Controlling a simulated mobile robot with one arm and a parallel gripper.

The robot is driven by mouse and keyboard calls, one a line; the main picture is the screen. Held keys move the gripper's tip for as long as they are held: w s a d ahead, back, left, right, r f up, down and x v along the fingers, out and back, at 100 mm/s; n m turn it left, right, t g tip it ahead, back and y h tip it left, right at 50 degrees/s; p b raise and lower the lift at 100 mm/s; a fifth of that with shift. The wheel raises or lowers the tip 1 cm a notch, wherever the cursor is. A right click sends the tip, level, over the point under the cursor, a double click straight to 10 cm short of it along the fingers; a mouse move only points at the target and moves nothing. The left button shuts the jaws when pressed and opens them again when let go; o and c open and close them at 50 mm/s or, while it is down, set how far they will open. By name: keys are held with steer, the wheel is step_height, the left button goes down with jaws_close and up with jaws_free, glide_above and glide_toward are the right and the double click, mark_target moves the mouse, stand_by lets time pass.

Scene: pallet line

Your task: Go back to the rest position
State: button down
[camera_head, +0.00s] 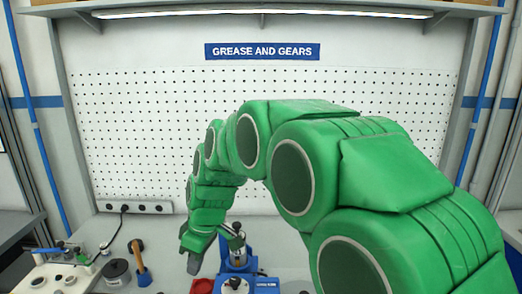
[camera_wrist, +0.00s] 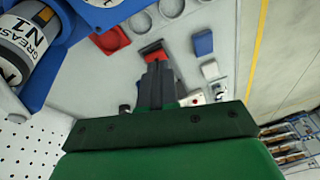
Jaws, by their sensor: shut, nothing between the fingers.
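My gripper (camera_head: 192,258) hangs from my green padded arm in the head view, low over the workbench and left of a blue stand. In the wrist view my gripper (camera_wrist: 156,68) shows its dark fingers together, empty. A red piece (camera_wrist: 152,50) lies just past the fingertips in that view; whether they touch it I cannot tell. In the wrist view a canister marked GREASE N1 (camera_wrist: 30,42) stands close by at the upper left.
A pegboard (camera_head: 130,130) rises behind.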

steer(key=s+d+m, duration=0.1)
steer(key=d, duration=0.2)
steer(key=s+d+r+m, duration=0.1)
steer(key=s+d, duration=0.1)
steer(key=d, duration=0.2)
steer(key=s+d+m, duration=0.1)
steer(key=s+d, duration=0.1)
steer(key=d, duration=0.1)
steer(key=shift+d+r+m+h, duration=0.2)
steer(key=shift+r+m+h, duration=0.1)
steer(key=shift+r+h, duration=0.1)
steer(key=s+d+f+m+g+h, duration=0.1)
steer(key=s+d+m+h, duration=0.1)
steer(key=s+d+m, duration=0.9)
steer(key=s+d, duration=0.9)
steer(key=s, duration=0.2)
steer(key=shift+s+d+f, duration=0.2)
steer(key=shift+s+f, duration=0.15)
steer(key=shift+s, duration=0.05)
